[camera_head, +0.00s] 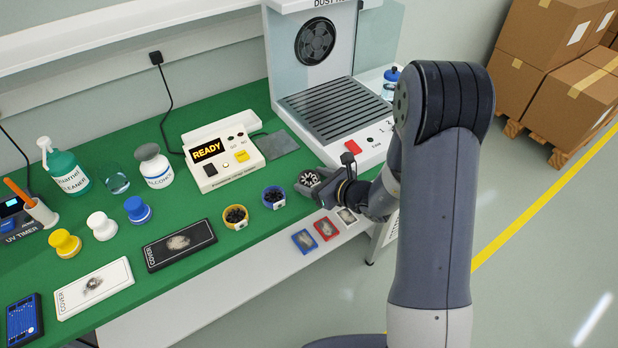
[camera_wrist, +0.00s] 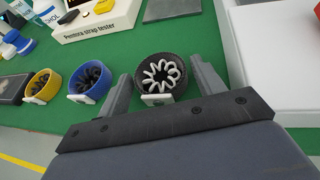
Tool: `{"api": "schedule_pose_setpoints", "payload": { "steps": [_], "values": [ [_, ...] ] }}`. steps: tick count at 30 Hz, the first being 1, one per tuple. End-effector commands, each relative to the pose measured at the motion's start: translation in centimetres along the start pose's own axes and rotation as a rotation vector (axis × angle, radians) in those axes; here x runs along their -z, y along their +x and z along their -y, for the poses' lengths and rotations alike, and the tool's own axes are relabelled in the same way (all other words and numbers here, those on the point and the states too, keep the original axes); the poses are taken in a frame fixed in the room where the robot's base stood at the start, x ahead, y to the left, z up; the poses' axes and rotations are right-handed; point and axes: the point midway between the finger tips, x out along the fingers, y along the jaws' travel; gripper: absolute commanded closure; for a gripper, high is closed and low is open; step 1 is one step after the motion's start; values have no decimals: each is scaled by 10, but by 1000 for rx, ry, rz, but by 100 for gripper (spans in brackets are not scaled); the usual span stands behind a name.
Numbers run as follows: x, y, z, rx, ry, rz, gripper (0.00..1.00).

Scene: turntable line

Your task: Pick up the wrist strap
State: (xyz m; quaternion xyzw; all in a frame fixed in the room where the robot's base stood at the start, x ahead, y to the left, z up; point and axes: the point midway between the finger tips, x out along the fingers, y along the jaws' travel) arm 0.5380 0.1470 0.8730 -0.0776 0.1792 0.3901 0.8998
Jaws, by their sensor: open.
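Three wrist straps stand in a row on the green bench, each a round band with a coiled cord inside. The black strap with a white coil (camera_wrist: 161,72) lies between the fingers of my open gripper (camera_wrist: 160,82) in the wrist view. In the head view this black strap (camera_head: 307,178) is partly hidden by my gripper (camera_head: 325,187). The blue strap (camera_head: 273,198) and the yellow strap (camera_head: 235,218) hold dark coils and stand to its left. They also show in the wrist view, blue (camera_wrist: 84,84) and yellow (camera_wrist: 40,88). I cannot tell whether either finger touches the black strap.
The strap tester (camera_head: 222,152) reading READY stands behind the straps. A white fume unit (camera_head: 372,148) stands close behind my gripper. Bottles, coloured jars and cover plates fill the bench's left side. Several small cards (camera_head: 326,228) lie below the bench's front edge.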

Motion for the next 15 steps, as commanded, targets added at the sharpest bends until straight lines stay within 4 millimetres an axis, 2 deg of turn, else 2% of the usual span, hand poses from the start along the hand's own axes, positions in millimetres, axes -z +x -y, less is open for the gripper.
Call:
{"api": "schedule_pose_setpoints", "payload": {
  "steps": [7,15],
  "values": [
    [0,2,0,1,0,0,36],
    [0,2,0,1,0,0,57]
  ]
}}
